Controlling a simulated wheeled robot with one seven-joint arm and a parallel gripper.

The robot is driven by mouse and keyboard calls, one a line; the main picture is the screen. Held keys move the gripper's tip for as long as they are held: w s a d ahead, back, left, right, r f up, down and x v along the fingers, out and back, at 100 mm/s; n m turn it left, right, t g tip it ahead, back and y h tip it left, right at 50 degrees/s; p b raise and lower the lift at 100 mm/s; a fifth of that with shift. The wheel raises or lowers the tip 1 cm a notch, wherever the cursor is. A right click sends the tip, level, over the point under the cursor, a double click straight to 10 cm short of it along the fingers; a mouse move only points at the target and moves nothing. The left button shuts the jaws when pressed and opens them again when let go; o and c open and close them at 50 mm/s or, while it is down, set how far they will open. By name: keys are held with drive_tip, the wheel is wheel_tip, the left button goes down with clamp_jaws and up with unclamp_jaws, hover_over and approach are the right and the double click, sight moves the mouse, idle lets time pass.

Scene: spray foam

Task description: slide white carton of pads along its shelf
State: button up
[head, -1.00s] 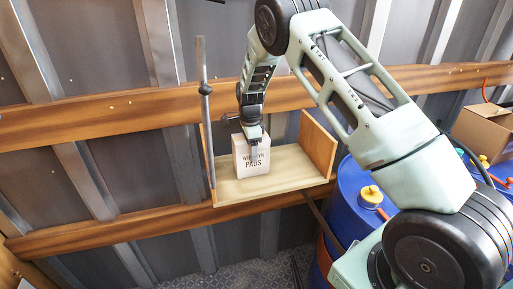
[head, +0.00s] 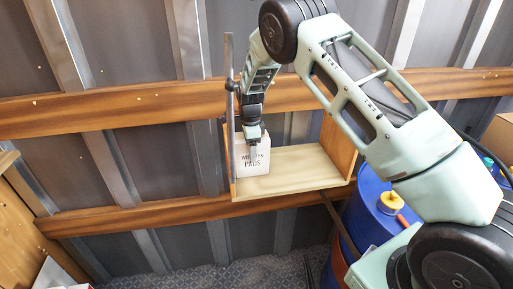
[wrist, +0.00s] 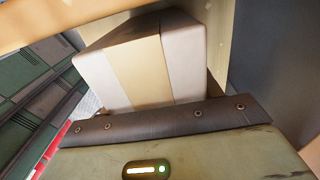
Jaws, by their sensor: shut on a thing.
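The white carton of pads (head: 259,170) stands upright on a small wooden shelf (head: 305,168), at the shelf's left end, close to the left side and a grey metal post. Its lettered front faces me, partly covered by my gripper. My gripper (head: 253,148) reaches down from above and is shut on the carton, with a finger in front of its face. In the wrist view the carton (wrist: 94,80) shows pale sides and a tan tape stripe, just beyond a dark bolted edge of my gripper.
The shelf board right of the carton is clear up to the wooden right end panel (head: 338,150). The metal post (head: 229,110) rises at the left end. A blue drum (head: 370,205) stands below right. Wooden rails cross the ribbed wall behind.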

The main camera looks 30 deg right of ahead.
drive_tip(key=shift+a, duration=0.1)
drive_tip(key=o, duration=1.3)
drive_tip(key=shift+c, duration=0.2)
drive_tip(key=shift+r, duration=0.1)
wheel_tip(320, 180, up, 17)
drive_tip(key=b, duration=0.5)
drive_tip(key=shift+r, duration=0.15)
